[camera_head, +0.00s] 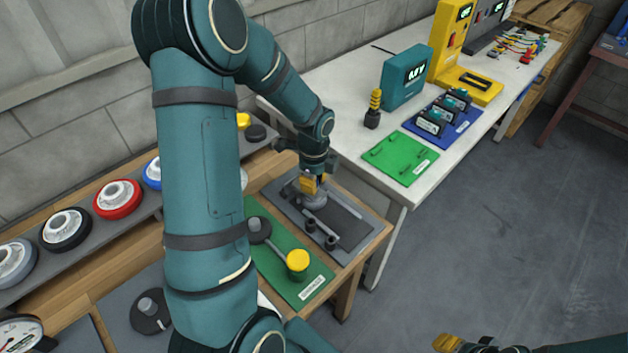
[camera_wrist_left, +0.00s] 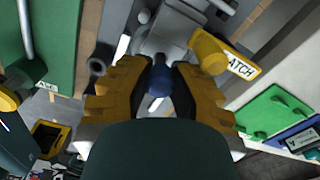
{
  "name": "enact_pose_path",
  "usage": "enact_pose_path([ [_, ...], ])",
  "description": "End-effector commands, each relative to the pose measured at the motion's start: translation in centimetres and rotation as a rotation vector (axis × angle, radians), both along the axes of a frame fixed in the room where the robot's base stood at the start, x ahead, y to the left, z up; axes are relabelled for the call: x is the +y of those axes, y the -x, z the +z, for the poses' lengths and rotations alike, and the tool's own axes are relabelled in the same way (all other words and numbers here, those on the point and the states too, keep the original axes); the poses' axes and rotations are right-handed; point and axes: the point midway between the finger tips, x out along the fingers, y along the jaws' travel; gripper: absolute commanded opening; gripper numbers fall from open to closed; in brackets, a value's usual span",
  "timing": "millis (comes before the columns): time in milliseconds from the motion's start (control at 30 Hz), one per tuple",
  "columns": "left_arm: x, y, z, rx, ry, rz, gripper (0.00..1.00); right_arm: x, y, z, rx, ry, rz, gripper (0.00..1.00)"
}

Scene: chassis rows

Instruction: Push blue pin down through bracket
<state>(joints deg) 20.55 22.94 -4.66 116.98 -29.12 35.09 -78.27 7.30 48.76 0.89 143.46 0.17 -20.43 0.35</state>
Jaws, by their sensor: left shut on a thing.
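My left gripper (camera_head: 312,184) reaches down over the grey fixture plate (camera_head: 355,254) on the wooden bench. In the left wrist view its yellow fingers (camera_wrist_left: 159,80) are closed around the blue pin (camera_wrist_left: 158,82), whose rounded blue end shows between the fingertips. The grey bracket (camera_wrist_left: 162,42) lies just beyond the fingertips. In the head view the gripper hides the pin, and part of the bracket (camera_head: 314,201) shows below it. How deep the pin sits in the bracket is not clear.
A green board (camera_head: 290,285) with a yellow-knobbed lever (camera_head: 297,261) lies left of the plate. A white table (camera_head: 360,150) with a green plate (camera_head: 400,158) stands to the right.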

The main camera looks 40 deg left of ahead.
Motion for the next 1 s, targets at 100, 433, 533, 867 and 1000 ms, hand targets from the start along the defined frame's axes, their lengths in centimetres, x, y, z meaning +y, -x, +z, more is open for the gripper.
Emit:
enact_pose_path([
  [100, 0.0, 0.0, -0.4, 0.000, 0.000, 0.000, 0.00, 0.0, 0.0, -0.3, 0.000, 0.000, 0.000, 0.47],
  [433, 0.0, 0.0, -1.3, 0.000, 0.000, 0.000, 0.00, 0.0, 0.0, -0.9, 0.000, 0.000, 0.000, 0.47],
  [533, 0.0, 0.0, -1.6, 0.000, 0.000, 0.000, 0.00, 0.0, 0.0, -1.0, 0.000, 0.000, 0.000, 0.47],
  [867, 0.0, 0.0, -2.5, 0.000, 0.000, 0.000, 0.00, 0.0, 0.0, -1.6, 0.000, 0.000, 0.000, 0.47],
  [1000, 0.0, 0.0, -2.5, 0.000, 0.000, 0.000, 0.50, 0.0, 0.0, -1.6, 0.000, 0.000, 0.000, 0.47],
])
